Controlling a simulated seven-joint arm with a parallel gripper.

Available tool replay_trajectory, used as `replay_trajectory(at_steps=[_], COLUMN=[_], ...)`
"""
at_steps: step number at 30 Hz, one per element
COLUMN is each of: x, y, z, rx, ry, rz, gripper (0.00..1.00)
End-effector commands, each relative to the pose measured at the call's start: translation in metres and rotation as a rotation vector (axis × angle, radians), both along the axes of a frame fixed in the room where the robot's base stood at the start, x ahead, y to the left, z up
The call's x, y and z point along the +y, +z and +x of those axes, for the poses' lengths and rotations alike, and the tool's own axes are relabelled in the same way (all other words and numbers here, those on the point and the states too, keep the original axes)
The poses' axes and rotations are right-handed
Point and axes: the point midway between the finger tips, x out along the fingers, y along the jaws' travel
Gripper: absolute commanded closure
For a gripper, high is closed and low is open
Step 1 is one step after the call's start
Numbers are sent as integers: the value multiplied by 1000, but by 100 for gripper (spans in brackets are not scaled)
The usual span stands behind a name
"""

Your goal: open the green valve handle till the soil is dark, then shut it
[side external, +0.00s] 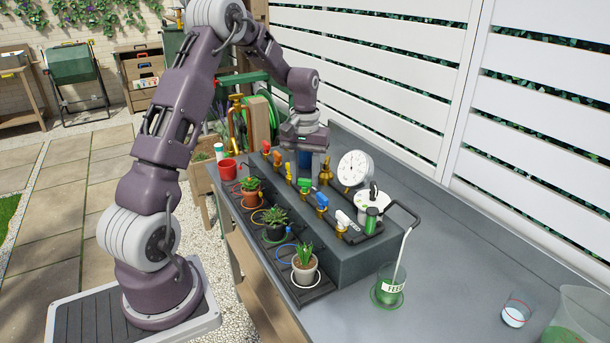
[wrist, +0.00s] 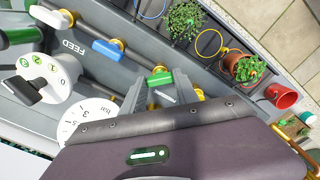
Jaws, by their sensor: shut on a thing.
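Plants stand in front of the box in a terracotta pot (side external: 251,198), a dark pot (side external: 274,233) and a white pot (side external: 304,275). Leaves cover much of the soil, and its shade is too small to judge.
A pressure dial (side external: 355,168) and a white feed selector (side external: 372,207) stand behind the row. The white handle (side external: 343,219) is at its near end. A red cup (side external: 228,169) stands at the far end; a feed beaker (side external: 388,288) stands on the bench.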

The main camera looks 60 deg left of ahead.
Motion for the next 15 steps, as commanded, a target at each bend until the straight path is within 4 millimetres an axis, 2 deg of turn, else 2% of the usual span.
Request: replay_trajectory(at_steps=[15], x=[1], y=[1], z=[1], rx=[-2], ry=[-472], rz=[2], gripper=[100])
